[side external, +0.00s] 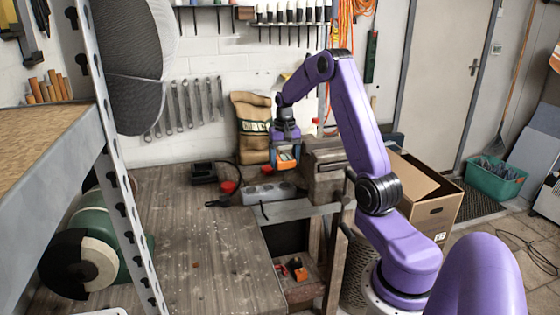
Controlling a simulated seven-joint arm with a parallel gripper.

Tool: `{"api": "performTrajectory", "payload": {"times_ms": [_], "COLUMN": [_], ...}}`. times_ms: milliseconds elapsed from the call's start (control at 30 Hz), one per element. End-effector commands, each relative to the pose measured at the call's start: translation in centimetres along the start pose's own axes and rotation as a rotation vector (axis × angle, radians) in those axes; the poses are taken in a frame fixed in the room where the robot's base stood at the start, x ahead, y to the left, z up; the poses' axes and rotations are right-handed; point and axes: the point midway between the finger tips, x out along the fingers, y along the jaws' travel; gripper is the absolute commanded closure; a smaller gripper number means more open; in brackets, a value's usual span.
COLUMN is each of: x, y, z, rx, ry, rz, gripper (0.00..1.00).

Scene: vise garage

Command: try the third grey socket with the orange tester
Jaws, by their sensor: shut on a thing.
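The grey socket strip (255,195) lies on the workbench, left of the vise. Its separate sockets are too small to tell apart clearly. My gripper (286,158) is above the strip and slightly right of its middle. It is shut on the orange tester (286,160), which shows as a small orange shape between the fingers. The tester appears to be held above the strip, but the gap below it is hard to judge.
A black charger (203,173) and a red round object (228,187) lie left of the strip. A brown bag (250,125) stands behind. The wooden bench top (190,240) is mostly clear in front.

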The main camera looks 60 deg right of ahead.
Motion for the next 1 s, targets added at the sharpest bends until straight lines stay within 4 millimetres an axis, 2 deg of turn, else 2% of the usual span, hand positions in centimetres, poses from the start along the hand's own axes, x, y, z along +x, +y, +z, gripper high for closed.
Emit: {"api": "performTrajectory", "payload": {"times_ms": [267, 800, 1000], "x": [0.5, 4.7, 5.6], "y": [0.0, 0.0, 0.0], "z": [0.0, 0.0, 0.0], "rx": [0.000, 0.001, 0.001], "ry": [-0.001, -0.002, 0.000], "rz": [0.000, 0.000, 0.000], "gripper": [0.75, 0.75, 0.75]}}
